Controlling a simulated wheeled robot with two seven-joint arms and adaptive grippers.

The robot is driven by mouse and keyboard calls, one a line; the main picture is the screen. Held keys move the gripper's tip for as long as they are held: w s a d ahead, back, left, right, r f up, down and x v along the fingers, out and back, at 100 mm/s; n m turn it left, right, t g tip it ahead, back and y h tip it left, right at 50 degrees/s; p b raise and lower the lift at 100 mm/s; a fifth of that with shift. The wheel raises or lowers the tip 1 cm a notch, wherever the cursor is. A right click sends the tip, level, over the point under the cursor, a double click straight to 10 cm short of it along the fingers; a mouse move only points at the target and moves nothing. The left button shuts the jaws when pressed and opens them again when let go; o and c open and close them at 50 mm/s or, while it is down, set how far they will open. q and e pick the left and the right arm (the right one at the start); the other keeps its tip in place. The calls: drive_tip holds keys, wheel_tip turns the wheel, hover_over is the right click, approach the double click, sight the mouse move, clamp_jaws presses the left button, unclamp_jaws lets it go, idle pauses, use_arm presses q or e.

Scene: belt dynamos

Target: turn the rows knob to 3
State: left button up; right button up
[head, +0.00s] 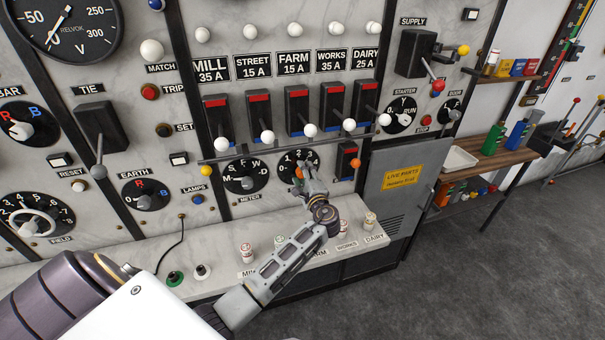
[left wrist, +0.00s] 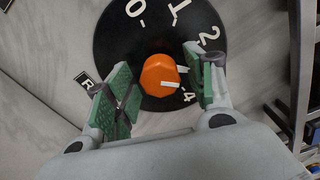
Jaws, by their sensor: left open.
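The rows knob is an orange knob (left wrist: 160,74) on a black dial (left wrist: 118,38) in the left wrist view, with 0, 1, 2 and 4 readable. The 3 is not readable; the right-hand finger covers that side. A white mark on the knob's lower right points roughly towards the 4, and another short white mark lies just above it. My left gripper (left wrist: 158,72) is open, its green-padded fingers on either side of the knob, with a gap showing on the left. In the head view the same dial (head: 288,158) is partly behind my left gripper (head: 300,178). My right gripper is not in view.
The black S-F-W-D meter dial (head: 245,176) is left of the rows dial. A rail of white-knobbed levers (head: 267,137) runs above. An orange-ended switch (head: 347,160) is at the right. Below, a pale ledge (head: 215,250) carries small labelled plugs (head: 247,253).

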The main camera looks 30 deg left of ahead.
use_arm(q)
drive_tip(key=v, duration=1.1)
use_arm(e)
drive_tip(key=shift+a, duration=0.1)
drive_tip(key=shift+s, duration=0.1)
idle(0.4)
